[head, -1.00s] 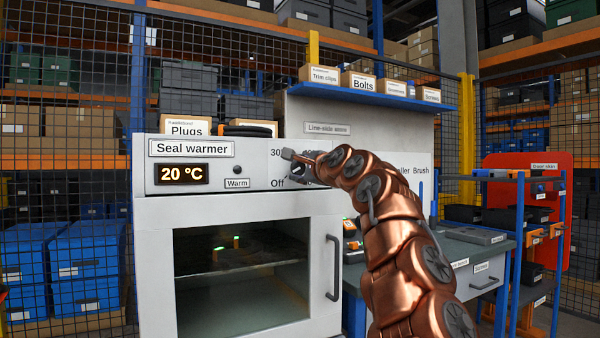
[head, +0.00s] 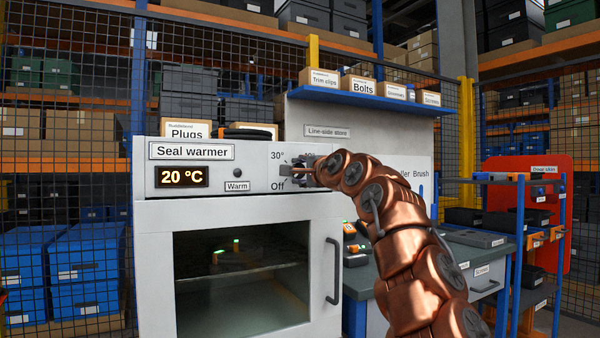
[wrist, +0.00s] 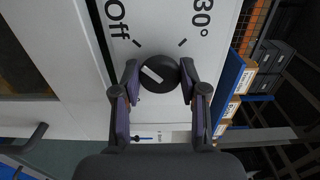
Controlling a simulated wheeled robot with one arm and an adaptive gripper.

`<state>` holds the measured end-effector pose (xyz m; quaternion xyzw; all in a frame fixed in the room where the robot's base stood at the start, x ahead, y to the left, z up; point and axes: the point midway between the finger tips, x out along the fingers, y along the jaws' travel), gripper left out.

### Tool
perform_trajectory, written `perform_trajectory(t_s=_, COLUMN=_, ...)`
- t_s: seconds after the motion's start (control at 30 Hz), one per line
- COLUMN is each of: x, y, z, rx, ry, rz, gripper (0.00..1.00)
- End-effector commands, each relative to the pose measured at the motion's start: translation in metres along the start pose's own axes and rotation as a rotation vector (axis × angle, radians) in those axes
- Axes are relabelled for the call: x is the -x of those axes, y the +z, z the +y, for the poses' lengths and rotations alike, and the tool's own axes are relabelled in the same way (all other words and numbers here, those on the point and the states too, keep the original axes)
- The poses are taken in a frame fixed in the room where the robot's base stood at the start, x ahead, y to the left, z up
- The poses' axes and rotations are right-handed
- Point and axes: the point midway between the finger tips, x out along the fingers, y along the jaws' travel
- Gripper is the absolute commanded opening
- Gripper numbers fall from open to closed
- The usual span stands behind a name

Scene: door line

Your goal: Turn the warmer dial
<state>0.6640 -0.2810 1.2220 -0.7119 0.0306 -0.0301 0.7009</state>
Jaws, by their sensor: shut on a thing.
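The seal warmer (head: 230,210) is a pale cabinet with a glass door and a control strip on top. Its display (head: 181,177) reads 20 °C. The black round warmer dial (wrist: 159,86) has a white pointer line, tilted toward the tick beside "Off"; the "30°" tick is on its other side. My gripper (wrist: 158,76) is shut on the dial, one finger on each side. In the head view my gripper (head: 299,172) covers most of the dial, between the "Off" and "30°" marks.
The warmer door's vertical handle (head: 334,270) stands below the dial. A green-topped bench (head: 465,258) lies to the right, under a blue shelf (head: 365,93) with labelled boxes. Wire mesh and racks of bins stand behind.

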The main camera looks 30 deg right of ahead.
Motion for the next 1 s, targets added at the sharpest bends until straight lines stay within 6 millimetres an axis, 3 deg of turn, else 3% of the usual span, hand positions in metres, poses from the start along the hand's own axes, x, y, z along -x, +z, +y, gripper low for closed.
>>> perform_trajectory(t_s=0.07, x=0.000, y=0.000, z=0.001, rx=0.001, ry=0.001, rz=-0.001, gripper=0.08)
perform_trajectory(t_s=0.1, x=0.000, y=0.001, z=0.001, rx=0.001, ry=0.001, rz=-0.001, gripper=0.45)
perform_trajectory(t_s=0.3, x=0.000, y=0.000, z=0.000, rx=0.000, ry=0.001, rz=0.000, gripper=0.65)
perform_trajectory(t_s=1.0, x=0.011, y=-0.002, z=-0.005, rx=0.006, ry=-0.009, rz=0.005, gripper=0.67)
